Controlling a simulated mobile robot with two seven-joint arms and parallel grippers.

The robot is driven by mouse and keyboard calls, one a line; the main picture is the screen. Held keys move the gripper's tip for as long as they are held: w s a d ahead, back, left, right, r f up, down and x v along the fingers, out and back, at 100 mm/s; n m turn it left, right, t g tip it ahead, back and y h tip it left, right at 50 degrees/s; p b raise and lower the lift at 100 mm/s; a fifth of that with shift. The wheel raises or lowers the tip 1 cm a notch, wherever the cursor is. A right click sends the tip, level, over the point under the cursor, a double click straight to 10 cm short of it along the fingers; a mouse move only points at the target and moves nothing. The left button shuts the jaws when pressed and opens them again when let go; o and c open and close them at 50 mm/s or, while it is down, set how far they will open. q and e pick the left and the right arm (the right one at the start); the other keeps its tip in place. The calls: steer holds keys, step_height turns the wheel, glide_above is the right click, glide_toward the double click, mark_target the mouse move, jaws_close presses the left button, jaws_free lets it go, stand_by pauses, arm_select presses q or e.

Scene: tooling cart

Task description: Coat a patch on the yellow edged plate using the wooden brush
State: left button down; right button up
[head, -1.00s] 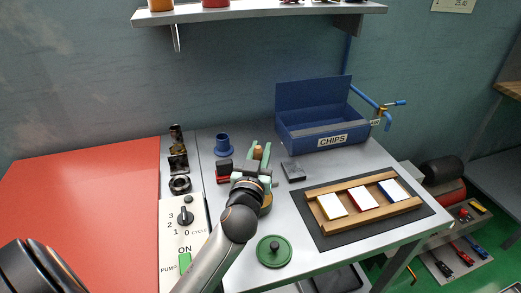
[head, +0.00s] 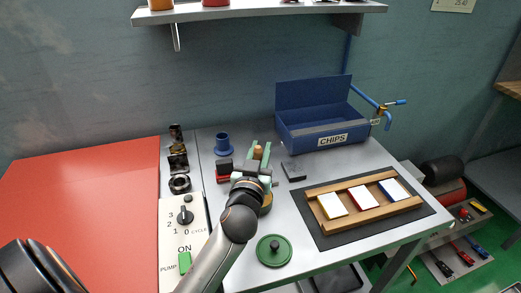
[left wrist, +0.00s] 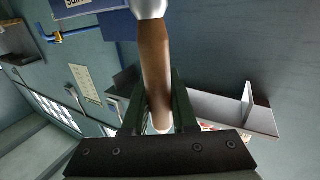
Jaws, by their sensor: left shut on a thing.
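The yellow edged plate (head: 331,206) lies at the left end of a wooden rack (head: 411,204), with a white face. My left gripper (head: 257,160) is over the table, left of the rack and away from the plate. It is shut on the wooden brush (head: 258,152). In the left wrist view the brown brush handle (left wrist: 155,65) stands between the fingers (left wrist: 160,115), with a pale metal collar towards the top edge. The bristles are out of sight. My right gripper is not in view.
A red edged plate (head: 364,197) and a blue edged plate (head: 393,190) share the rack. A green lid (head: 273,250) lies in front. A tan round thing (head: 267,205) is mostly hidden by my arm. A blue chips box (head: 320,132) stands behind.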

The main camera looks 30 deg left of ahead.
arm_select(q)
steer(key=shift+f, duration=0.2)
step_height(320, 180, up, 7)
steer(key=p, duration=0.6)
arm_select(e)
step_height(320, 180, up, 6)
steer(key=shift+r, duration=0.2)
arm_select(q)
steer(key=shift+d, duration=0.1)
